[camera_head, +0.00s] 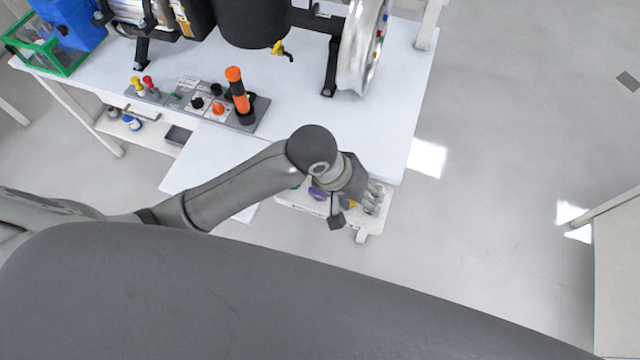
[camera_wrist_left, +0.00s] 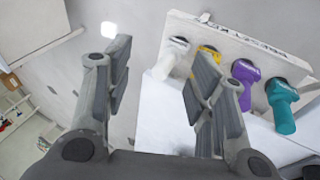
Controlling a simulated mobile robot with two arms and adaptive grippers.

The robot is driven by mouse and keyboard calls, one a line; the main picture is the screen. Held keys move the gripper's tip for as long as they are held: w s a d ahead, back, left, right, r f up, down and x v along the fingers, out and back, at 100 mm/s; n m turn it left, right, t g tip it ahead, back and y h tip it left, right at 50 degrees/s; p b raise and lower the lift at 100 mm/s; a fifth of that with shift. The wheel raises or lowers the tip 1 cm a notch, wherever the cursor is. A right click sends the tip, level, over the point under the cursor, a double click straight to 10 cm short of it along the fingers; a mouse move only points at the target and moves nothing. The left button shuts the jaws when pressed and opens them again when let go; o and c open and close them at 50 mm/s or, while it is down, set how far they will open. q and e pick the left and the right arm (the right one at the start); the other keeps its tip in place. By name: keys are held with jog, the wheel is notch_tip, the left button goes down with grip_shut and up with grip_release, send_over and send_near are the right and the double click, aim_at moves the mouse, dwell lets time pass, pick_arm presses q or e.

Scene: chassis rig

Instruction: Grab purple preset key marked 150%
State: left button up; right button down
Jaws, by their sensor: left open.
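The purple key (camera_wrist_left: 245,82) hangs on a white rack (camera_wrist_left: 245,40) in the left wrist view, between a yellow key (camera_wrist_left: 211,52) and a teal key (camera_wrist_left: 283,104). Its 150% marking is too small to read. In the head view the purple key (camera_head: 317,192) shows just left of my left gripper (camera_head: 358,208). My left gripper (camera_wrist_left: 162,68) is open and empty. Its right finger overlaps the yellow key in the picture, and the purple key lies to the right of that finger, outside the jaws. My right gripper is not in view.
A pale key (camera_wrist_left: 172,58) hangs at the rack's left end. In the head view the rack (camera_head: 372,225) stands by the white table (camera_head: 395,130). A control panel (camera_head: 200,103) with an orange-handled lever (camera_head: 238,88) is on the table. Open floor lies right.

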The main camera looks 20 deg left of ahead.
pick_arm(q)
jog(key=w+a+n+y, duration=0.1)
jog(key=w+a+n, duration=0.1)
jog(key=w+a, duration=0.1)
jog(key=w+a+n+g+y, duration=0.1)
jog(key=w+a+n+y, duration=0.1)
jog(key=w+a+n, duration=0.1)
jog(key=w+a+n+g+y, duration=0.1)
jog(key=w+a+n, duration=0.2)
jog(key=a, duration=0.2)
jog(key=shift+a+f+y, duration=0.2)
jog(key=shift+f+y, duration=0.1)
notch_tip(320, 180, down, 5)
jog(key=shift+f+p, duration=0.1)
jog(key=shift+p, duration=0.2)
jog(key=f, duration=0.2)
jog(key=f+p, duration=0.1)
jog(key=f, duration=0.1)
jog(key=shift+s+d, duration=0.1)
jog(key=shift+s, duration=0.2)
jog(key=shift+f, duration=0.6)
grip_shut()
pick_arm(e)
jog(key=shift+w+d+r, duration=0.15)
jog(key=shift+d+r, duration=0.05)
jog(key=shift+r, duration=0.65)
